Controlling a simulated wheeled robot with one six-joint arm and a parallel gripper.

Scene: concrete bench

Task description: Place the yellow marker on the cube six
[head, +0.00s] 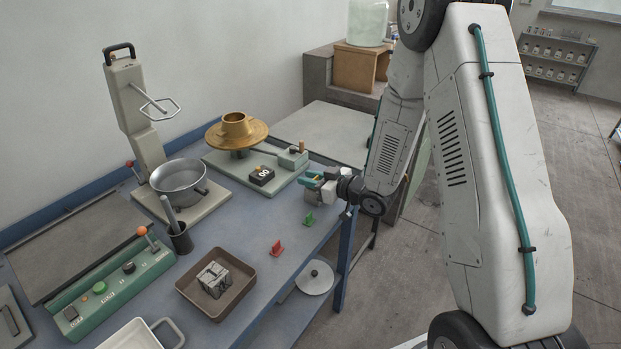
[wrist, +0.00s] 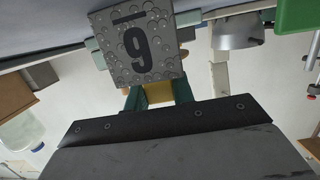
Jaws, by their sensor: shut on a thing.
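My gripper (head: 316,181) is at the right end of the bench, with its teal fingers shut on the yellow marker. Only a small yellow patch of the marker (wrist: 158,92) shows between the fingers in the wrist view. Cube six (wrist: 138,45) is a grey, pitted block with a dark underlined 6, upside down in that view. It lies right at the fingers and hides their tips. In the head view it seems to be the pale block (head: 328,192) by the gripper, partly covered. Whether the marker touches the cube is hidden.
A green marker (head: 309,220) and a red marker (head: 277,248) stand near the bench's front edge. A brown tray (head: 245,291) holds a grey metallic block. A dark block with white digits (head: 262,177) sits by the brass wheel (head: 252,132). A steel pan (head: 180,181) stands left.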

